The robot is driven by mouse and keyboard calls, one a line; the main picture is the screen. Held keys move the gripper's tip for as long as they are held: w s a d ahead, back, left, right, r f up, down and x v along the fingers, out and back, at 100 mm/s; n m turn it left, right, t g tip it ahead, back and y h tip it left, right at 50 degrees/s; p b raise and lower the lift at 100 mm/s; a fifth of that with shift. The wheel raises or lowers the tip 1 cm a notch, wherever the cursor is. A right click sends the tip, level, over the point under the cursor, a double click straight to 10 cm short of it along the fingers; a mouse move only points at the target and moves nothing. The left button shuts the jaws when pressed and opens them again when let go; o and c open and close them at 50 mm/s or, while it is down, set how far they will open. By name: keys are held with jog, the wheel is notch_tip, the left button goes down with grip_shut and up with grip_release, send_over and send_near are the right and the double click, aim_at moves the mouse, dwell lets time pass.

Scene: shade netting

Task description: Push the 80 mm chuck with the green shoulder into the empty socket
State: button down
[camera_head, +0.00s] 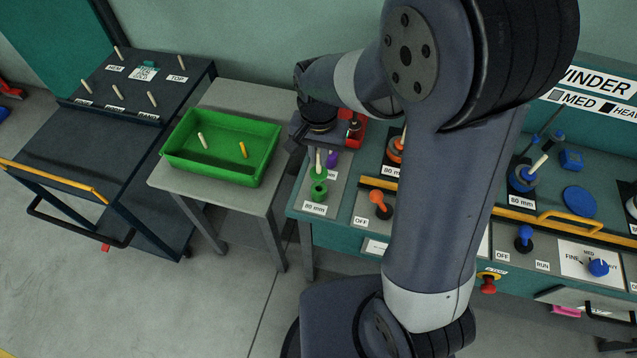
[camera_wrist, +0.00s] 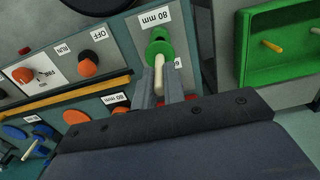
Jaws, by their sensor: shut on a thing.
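The chuck is a pale rod (camera_head: 318,157) with a green shoulder (camera_head: 318,172). My gripper (camera_wrist: 162,88) is shut on its rod, which shows between the two grey fingers in the wrist view. A green socket (camera_head: 319,190) with a dark opening stands on the grey panel beside an 80 mm label (camera_head: 315,209). In the head view the shoulder is just behind and above this socket. In the wrist view the two green parts overlap. I cannot tell whether they touch. My fingertips are partly hidden in the head view.
An orange knob (camera_head: 380,205) stands to the right. A green tray (camera_head: 222,147) with two rods is on the left table. My arm hides the panel's middle.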

jog(key=shift+r, duration=0.1)
jog(key=shift+r+p, duration=1.65)
jog(key=shift+r, duration=0.3)
